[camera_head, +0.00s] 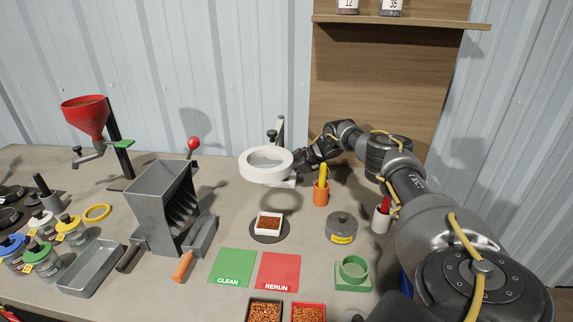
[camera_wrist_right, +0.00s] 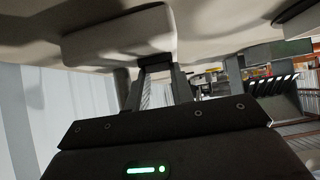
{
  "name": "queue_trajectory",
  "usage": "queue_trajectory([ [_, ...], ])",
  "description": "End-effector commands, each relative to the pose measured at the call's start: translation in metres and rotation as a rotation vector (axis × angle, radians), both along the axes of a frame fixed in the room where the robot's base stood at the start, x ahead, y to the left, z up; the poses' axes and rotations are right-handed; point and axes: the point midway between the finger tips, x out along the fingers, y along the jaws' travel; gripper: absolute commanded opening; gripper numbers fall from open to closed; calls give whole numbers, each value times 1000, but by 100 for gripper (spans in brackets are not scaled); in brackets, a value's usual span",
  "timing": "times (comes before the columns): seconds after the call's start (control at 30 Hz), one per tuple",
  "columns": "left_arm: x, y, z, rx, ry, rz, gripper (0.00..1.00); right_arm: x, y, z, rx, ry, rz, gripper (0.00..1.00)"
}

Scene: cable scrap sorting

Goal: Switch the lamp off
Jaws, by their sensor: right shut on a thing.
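The lamp (camera_head: 250,160) is a white ring-shaped magnifier head on a dark and grey stand, above the middle of the bench. I cannot tell whether its ring is lit. My right gripper (camera_head: 299,167) is at the lamp's right side, its fingers partly hidden by the wrist. In the right wrist view, my right gripper (camera_wrist_right: 156,68) is shut on a pale block (camera_wrist_right: 118,38) on the lamp's rim. The switch itself cannot be made out. My left gripper is not in view.
Below the lamp, a small white dish of brown granules (camera_head: 269,223) sits on a dark disc. An orange cup with yellow sticks (camera_head: 321,192) and a grey lidded weight (camera_head: 341,227) stand to the right. A grey hopper (camera_head: 160,200) stands left. Green and red mats (camera_head: 278,272) lie in front.

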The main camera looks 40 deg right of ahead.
Motion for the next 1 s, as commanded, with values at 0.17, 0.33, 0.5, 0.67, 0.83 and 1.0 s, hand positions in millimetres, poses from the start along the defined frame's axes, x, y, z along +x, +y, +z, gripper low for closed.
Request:
queue_trajectory([
  [0.17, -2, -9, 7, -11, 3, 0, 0, 2, 0, 3, -43, 48, -1, 1],
  [0.33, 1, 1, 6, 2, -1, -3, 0, 2, 0, 2, -44, 48, -2, 1],
  [0.5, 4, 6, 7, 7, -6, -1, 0, 2, 0, 2, -43, 47, -2, 33],
  [0.67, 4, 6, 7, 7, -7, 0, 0, 2, 0, 2, -43, 48, -1, 45],
  [0.83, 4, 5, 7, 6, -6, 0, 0, 2, 1, 2, -42, 48, 0, 45],
  [1.0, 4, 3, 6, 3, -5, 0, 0, -4, -5, 9, -41, 47, -2, 45],
])
